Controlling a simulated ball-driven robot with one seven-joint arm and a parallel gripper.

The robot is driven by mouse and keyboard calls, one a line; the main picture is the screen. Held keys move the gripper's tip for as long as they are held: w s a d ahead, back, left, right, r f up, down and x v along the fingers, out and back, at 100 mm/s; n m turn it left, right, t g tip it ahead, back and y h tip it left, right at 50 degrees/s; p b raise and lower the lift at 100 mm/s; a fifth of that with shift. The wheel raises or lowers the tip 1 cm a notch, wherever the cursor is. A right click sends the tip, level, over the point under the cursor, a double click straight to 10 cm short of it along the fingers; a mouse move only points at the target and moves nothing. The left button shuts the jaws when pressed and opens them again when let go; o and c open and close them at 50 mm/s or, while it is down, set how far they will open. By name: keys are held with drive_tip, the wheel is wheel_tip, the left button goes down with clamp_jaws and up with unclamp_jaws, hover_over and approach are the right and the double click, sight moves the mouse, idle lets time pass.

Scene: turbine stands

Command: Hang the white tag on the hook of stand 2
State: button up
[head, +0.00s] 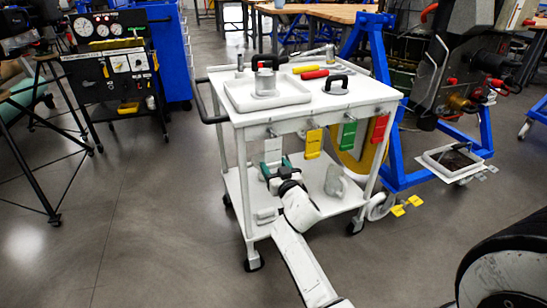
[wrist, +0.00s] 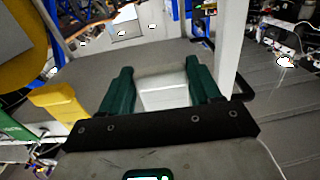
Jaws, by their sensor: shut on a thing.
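The white tag (head: 273,149) hangs upright at the front edge of the white cart, leftmost in a row of coloured tags. My gripper (head: 277,166) is at its lower end, with green fingers on either side. In the wrist view the white tag (wrist: 166,92) lies between the two fingers of my gripper (wrist: 160,82), which is shut on it. I cannot tell whether the tag still sits on its cart hook. A blue turbine stand (head: 388,150) is behind the cart to the right. No stand number or stand hook can be made out.
The yellow tag (head: 314,144), green tag (head: 348,134) and red tag (head: 380,128) hang to the right. The cart (head: 231,117) carries a tray (head: 236,101) and tools on top. A black tool panel (head: 108,75) stands at left. The floor (head: 150,220) left of the cart is clear.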

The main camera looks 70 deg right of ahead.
clamp_jaws()
drive_tip(key=shift+s+a, duration=0.1)
drive_tip(key=shift+s+a, duration=0.45)
idle(0.4)
drive_tip(key=shift+p+v, duration=0.35)
drive_tip(key=shift+v, duration=0.9)
